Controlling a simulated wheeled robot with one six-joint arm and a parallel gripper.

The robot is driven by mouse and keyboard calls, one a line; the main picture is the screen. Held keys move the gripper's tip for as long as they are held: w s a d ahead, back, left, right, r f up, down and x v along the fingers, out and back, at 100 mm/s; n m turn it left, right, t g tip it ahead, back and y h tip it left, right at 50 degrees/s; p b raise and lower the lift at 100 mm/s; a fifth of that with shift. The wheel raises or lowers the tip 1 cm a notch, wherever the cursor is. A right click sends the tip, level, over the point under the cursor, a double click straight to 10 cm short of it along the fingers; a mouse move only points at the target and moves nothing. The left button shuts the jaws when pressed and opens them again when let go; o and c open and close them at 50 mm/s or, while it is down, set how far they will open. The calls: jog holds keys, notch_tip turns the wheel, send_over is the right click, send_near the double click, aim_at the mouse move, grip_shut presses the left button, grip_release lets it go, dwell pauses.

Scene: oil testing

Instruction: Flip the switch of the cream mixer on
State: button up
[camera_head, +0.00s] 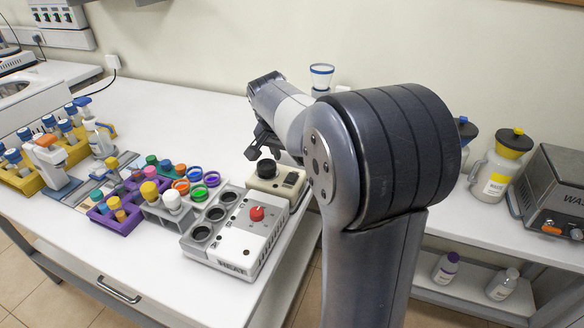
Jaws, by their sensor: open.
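The cream mixer (262,186) is a small cream-coloured box on the white table, near the middle of the view. It has a round black top piece (266,168) on its left part and a small dark panel (291,178) on its right part. I cannot tell the switch position at this size. My gripper (262,153) is dark, points down and is open. It appears above and behind the mixer's black top, apart from it. My arm hides the area to the right of the mixer.
A grey heater block (232,262) with a red knob stands directly in front of the mixer. A rack of coloured-cap vials (158,214) and a purple rack (108,218) stand to the left.

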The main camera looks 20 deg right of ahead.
aim_at(293, 174)
jog(key=x, duration=0.7)
jog(key=shift+c, duration=0.5)
grip_shut()
